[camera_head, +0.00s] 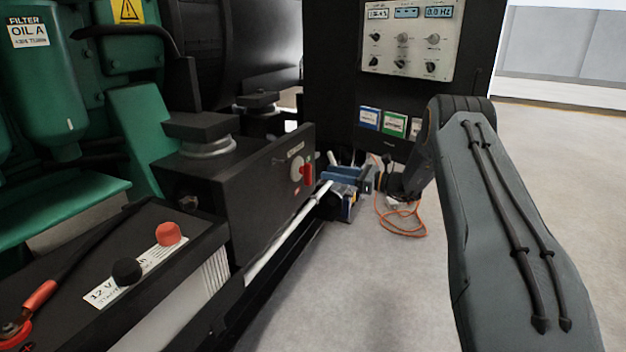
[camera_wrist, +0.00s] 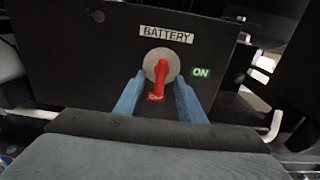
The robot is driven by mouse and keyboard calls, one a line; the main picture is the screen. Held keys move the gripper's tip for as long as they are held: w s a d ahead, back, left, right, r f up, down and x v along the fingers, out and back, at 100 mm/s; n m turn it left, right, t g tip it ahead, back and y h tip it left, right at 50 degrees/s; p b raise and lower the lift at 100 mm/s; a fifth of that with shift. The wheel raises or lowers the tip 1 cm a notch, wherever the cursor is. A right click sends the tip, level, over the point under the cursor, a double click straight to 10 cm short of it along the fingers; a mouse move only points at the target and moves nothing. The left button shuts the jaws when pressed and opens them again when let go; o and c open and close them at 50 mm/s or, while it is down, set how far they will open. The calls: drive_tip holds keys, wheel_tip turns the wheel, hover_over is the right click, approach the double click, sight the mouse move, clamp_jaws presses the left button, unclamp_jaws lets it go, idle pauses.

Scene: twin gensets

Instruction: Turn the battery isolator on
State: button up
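The battery isolator (camera_wrist: 161,70) is a red handle on a round pale disc, set in a black panel under a white BATTERY label (camera_wrist: 166,35). The handle points down, toward a small red mark whose text I cannot read. A green ON label (camera_wrist: 201,72) is right of the disc. In the head view the isolator (camera_head: 307,172) shows on the side of the black box. My gripper (camera_wrist: 160,82) is open, its two blue fingers apart on either side of the handle. I cannot tell whether they touch it. In the head view my gripper (camera_head: 335,178) is small and partly cluttered.
The black box (camera_head: 245,200) stands beside the green engine (camera_head: 140,125). A battery (camera_head: 150,270) with red and black terminal caps is at front left. A control panel (camera_head: 408,38) is behind. An orange cable (camera_head: 405,232) lies on the floor. The floor at right is clear.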

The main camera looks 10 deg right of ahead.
sight(311, 168)
drive_tip(key=x, duration=0.7)
drive_tip(key=shift+w+a+b, duration=0.15)
drive_tip(key=shift+w+b, duration=0.2)
drive_tip(key=shift+w, duration=0.05)
drive_tip(key=shift+c, duration=0.4)
clamp_jaws()
